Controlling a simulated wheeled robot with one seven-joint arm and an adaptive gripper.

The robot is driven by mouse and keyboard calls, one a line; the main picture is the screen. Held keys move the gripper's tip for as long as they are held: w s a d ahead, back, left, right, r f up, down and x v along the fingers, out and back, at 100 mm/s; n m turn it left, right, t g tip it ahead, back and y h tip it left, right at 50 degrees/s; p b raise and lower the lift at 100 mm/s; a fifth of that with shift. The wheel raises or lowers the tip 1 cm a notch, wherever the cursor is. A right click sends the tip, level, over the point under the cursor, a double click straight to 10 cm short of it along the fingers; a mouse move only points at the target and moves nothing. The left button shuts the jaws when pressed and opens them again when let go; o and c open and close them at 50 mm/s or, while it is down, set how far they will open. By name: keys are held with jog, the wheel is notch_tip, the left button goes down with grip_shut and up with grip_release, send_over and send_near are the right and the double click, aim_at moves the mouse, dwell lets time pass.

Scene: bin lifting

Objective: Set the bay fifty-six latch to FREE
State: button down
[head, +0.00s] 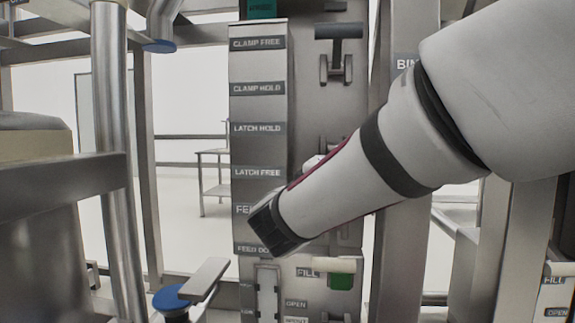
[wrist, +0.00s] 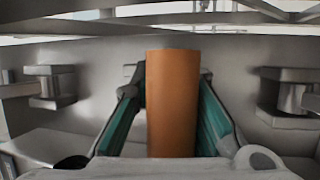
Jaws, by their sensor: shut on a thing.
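A grey panel (head: 257,105) in the head view carries labels, among them LATCH HOLD (head: 257,129) and, below it, LATCH FREE (head: 257,173). In the wrist view my gripper (wrist: 178,105) has its teal fingers on both sides of an upright orange handle (wrist: 172,100) and is shut on it. The handle's base is hidden behind my gripper. In the head view my arm covers the area right of the LATCH FREE label, so the gripper and the orange handle are hidden there. Which label the handle lines up with cannot be told.
A lever with a dark crossbar (head: 338,32) sits above my arm, right of the CLAMP labels. In the wrist view grey brackets flank the handle at left (wrist: 52,85) and right (wrist: 288,95). A green block (head: 341,281) by a FILL label and a blue-capped post (head: 171,299) stand below.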

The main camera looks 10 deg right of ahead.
jog(key=shift+w+a+f, duration=0.1)
jog(key=shift+f, duration=0.45)
jog(key=c, duration=1.6)
grip_release()
jog(key=shift+o, duration=0.2)
jog(key=shift+r, duration=0.25)
jog(key=v, duration=1.2)
